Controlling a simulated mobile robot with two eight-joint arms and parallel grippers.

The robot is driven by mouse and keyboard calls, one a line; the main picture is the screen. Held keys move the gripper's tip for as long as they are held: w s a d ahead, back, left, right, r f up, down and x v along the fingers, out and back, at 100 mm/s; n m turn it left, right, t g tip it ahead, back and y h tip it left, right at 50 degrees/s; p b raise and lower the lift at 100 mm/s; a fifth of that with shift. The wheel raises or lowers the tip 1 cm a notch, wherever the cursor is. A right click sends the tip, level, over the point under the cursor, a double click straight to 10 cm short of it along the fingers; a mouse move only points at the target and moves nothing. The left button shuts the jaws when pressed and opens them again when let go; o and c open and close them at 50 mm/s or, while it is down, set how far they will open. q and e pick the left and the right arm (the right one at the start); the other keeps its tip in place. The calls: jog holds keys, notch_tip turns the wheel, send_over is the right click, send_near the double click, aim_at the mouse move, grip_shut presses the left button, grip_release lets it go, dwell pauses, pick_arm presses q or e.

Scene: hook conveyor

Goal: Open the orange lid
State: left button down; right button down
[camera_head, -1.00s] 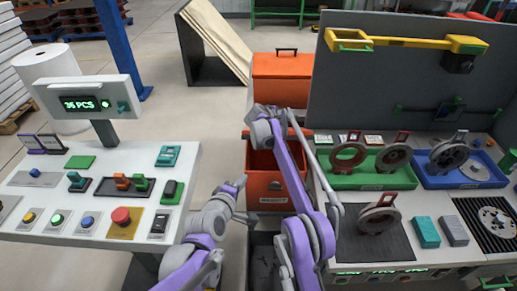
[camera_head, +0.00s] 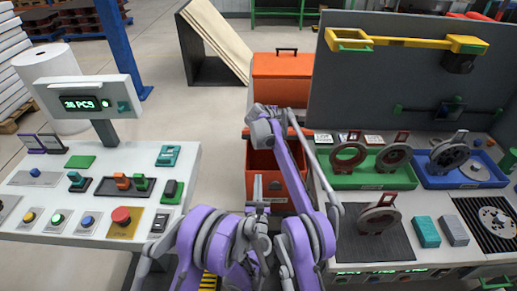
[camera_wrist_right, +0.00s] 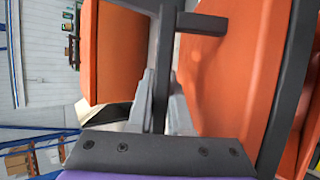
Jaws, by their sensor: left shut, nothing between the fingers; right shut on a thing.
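The orange bin (camera_head: 268,189) stands between the two consoles, with its inside showing. Its orange lid (camera_head: 306,132) shows nearly edge-on at the bin's back, raised, partly hidden by my right arm. In the right wrist view the lid (camera_wrist_right: 235,75) is a broad orange panel with a dark bar handle (camera_wrist_right: 164,45). My right gripper (camera_wrist_right: 162,88) is shut on that handle; in the head view its end is at the bin's back rim. My left gripper (camera_head: 258,186) is shut and empty, in front of the bin's front wall.
A second orange bin (camera_head: 282,92) with a black handle on top stands behind. The left console (camera_head: 60,215) holds buttons and switches. The right workbench (camera_head: 425,205) carries a green tray (camera_head: 372,180) and a blue tray (camera_head: 462,180) with round parts.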

pick_arm(q)
jog(key=w+r, duration=0.4)
jog(key=w, duration=0.8)
jog(key=shift+r, duration=0.4)
jog(key=shift+w+a+r, duration=0.1)
jog(key=shift+w+r, duration=0.5)
jog(key=shift+r, duration=0.25)
pick_arm(e)
jog(key=shift+a+f, duration=0.1)
jog(key=shift+f, duration=0.05)
jog(key=c, duration=0.8)
grip_release()
jog(key=shift+c, duration=0.2)
